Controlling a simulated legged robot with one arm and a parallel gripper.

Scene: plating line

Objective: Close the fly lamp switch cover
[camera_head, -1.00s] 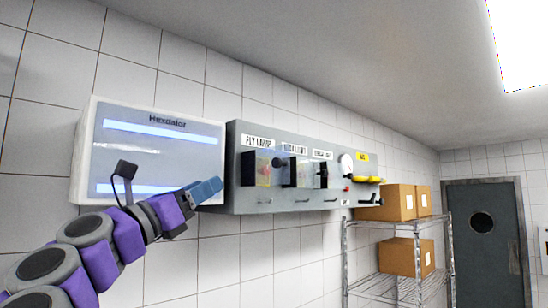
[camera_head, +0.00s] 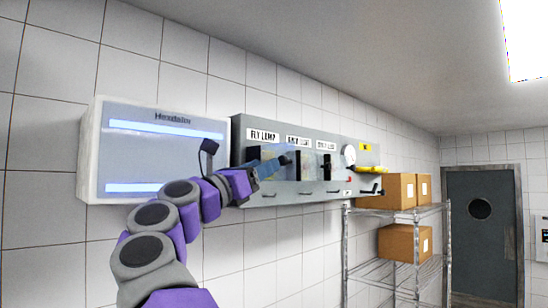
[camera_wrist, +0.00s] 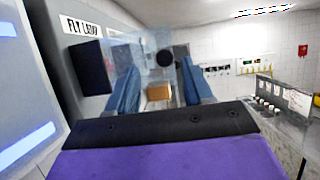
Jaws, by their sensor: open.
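The fly lamp switch cover (camera_wrist: 150,42) is a clear, see-through flap with a round dark knob (camera_wrist: 165,58). It stands open, swung out from the panel, beside the dark switch plate (camera_wrist: 88,67) under the FLY LAMP label (camera_wrist: 80,26). In the head view the label (camera_head: 262,134) shows above my gripper (camera_head: 268,168), whose blue fingers hide much of the switch. In the wrist view my gripper (camera_wrist: 159,66) is open and empty, with the knob showing between its fingertips. I cannot tell whether a finger touches the cover.
The grey panel (camera_head: 285,193) carries two more labelled switches to the right. A white box with glowing blue strips (camera_head: 165,157) hangs close on the left. Right of the panel, a wire shelf (camera_head: 372,278) holds cardboard boxes (camera_head: 398,190). Open room lies in front of the wall.

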